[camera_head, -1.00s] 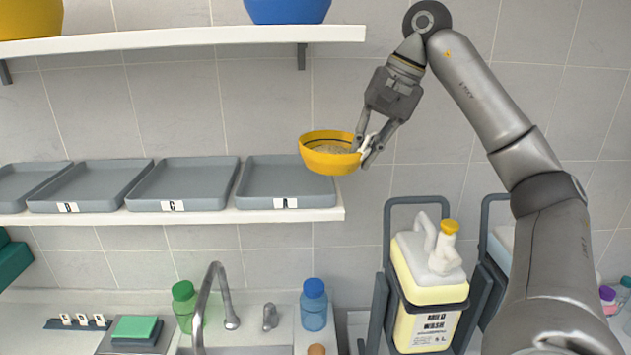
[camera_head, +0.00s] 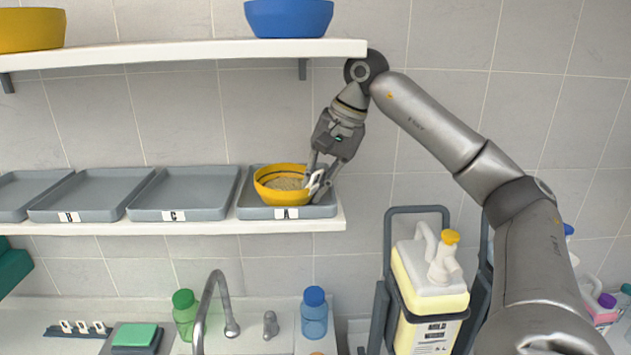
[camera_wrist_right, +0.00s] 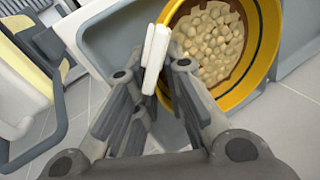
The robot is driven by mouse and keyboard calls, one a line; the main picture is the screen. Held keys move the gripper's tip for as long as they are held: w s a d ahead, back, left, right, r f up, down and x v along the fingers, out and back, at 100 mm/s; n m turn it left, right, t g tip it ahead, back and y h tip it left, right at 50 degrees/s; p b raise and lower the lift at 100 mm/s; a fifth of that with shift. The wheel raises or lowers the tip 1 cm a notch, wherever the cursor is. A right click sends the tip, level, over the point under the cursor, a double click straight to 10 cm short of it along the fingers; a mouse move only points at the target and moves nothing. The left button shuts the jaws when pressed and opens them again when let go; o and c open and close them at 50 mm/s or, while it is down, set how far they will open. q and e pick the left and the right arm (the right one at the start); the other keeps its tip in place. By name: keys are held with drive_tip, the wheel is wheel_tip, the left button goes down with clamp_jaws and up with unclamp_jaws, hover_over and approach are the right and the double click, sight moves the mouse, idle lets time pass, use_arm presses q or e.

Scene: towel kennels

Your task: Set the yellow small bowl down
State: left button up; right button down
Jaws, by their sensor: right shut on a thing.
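The yellow small bowl (camera_head: 282,196) has a dark stripe inside and holds pale round pieces. It is at the grey tray labelled A (camera_head: 249,211) on the lower shelf, inside the tray's outline. I cannot tell whether it touches the tray floor. My right gripper (camera_head: 318,181) is shut on the bowl's right rim, with a white piece between the fingers. In the right wrist view the bowl (camera_wrist_right: 262,75) fills the upper right, its contents in view, beside the gripper fingers (camera_wrist_right: 160,85). My left gripper is not in view.
Above is a shelf (camera_head: 190,52) with a blue bowl (camera_head: 288,17) and a larger yellow bowl (camera_head: 30,30). A yellow jug (camera_head: 432,285) stands lower right, near the tap (camera_head: 212,300).

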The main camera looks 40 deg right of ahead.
drive_tip(key=shift+s+f, duration=0.1)
drive_tip(key=shift+f, duration=0.1)
drive_tip(key=c, duration=1.8)
unclamp_jaws()
drive_tip(key=shift+r, duration=0.1)
drive_tip(key=shift+o, duration=0.2)
drive_tip(key=shift+r, duration=0.35)
drive_tip(key=v, duration=0.7)
drive_tip(key=shift+b, duration=0.4)
